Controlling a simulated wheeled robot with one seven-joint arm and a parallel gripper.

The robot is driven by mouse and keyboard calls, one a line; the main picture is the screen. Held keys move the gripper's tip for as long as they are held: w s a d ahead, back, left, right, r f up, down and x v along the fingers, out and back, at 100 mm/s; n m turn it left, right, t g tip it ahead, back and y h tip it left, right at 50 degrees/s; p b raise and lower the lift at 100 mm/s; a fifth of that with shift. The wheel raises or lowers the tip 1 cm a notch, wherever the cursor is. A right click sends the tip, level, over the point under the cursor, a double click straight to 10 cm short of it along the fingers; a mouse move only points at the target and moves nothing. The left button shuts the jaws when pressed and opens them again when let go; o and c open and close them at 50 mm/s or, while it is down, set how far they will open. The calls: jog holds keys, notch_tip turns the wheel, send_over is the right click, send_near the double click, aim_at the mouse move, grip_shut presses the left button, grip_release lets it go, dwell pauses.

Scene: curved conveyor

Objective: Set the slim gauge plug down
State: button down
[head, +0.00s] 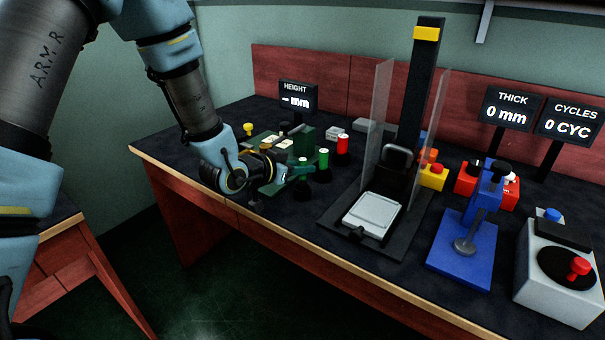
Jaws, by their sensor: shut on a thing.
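My gripper (301,171) reaches in from the left, low over the left part of the dark bench top. It is shut on a slim green plug, which I take to be the slim gauge plug (303,162). The plug looks roughly upright, and its middle is covered by the fingers. A dark round base (301,190) shows just below it; I cannot tell whether the plug touches it. Beside it to the right stand a green plug (323,158) and a red plug (343,145), each on a dark base.
A green fixture (304,137) stands behind my gripper. A press with clear side guards (382,85) stands to the right, then a blue fixture (463,255) and a grey box with a red knob (548,290). Displays line the back. Bare bench lies before the plugs.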

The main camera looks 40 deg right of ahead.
jog(key=shift+f, duration=0.95)
jog(key=shift+f, duration=0.15)
jog(key=c, duration=0.8)
grip_release()
jog(key=shift+o, duration=0.2)
jog(key=shift+r, duration=0.3)
jog(key=b+v, duration=0.1)
jog(key=v, duration=1.1)
jog(key=shift+b, duration=0.35)
jog(key=shift+a+f, duration=0.1)
jog(key=shift+f, duration=0.05)
